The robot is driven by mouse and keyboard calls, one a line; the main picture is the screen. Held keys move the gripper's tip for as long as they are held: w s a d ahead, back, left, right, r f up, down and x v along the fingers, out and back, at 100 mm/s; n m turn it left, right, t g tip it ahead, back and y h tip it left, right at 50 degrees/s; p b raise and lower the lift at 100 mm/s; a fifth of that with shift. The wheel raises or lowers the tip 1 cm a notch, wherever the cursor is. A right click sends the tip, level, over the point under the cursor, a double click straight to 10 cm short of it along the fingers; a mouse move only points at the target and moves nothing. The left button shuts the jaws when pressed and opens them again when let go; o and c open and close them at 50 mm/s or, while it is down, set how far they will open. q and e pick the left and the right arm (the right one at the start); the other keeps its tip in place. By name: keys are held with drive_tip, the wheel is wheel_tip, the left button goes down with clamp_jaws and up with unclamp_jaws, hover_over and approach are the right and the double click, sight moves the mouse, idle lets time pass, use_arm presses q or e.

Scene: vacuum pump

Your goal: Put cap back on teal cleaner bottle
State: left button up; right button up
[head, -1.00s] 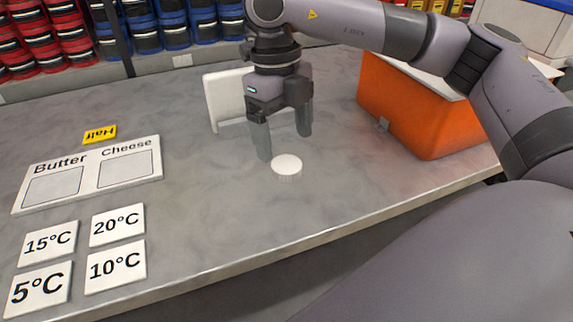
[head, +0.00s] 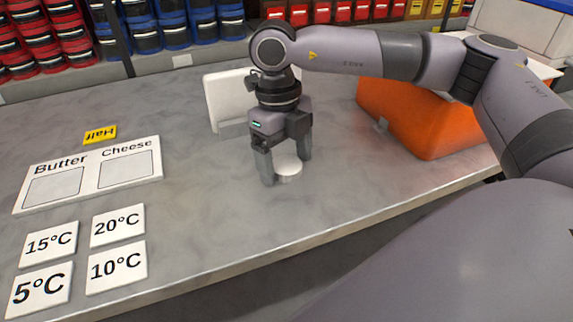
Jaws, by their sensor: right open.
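A small round white cap (head: 289,170) lies on the grey table. My right gripper (head: 286,171) points down over it, open, with a finger on the left and a finger on the right of the cap. The fingertips are low, close to the table top; I cannot tell whether they touch the cap. The teal cleaner bottle is not in view. My left gripper is not in view.
A white upright panel (head: 226,100) stands behind the gripper. An orange box (head: 412,120) stands at the right. Flat Butter and Cheese cards (head: 88,174) and temperature cards (head: 117,225) lie at the left. The table's front edge (head: 370,218) runs nearby.

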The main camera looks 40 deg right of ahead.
drive_tip(key=shift+c, duration=0.3)
drive_tip(key=c, duration=1)
drive_tip(key=shift+c, duration=0.6)
drive_tip(key=shift+r, duration=0.1)
wheel_tip(320, 180, up, 12)
wheel_tip(320, 180, up, 8)
drive_tip(key=p, duration=0.3)
hover_over(285, 164)
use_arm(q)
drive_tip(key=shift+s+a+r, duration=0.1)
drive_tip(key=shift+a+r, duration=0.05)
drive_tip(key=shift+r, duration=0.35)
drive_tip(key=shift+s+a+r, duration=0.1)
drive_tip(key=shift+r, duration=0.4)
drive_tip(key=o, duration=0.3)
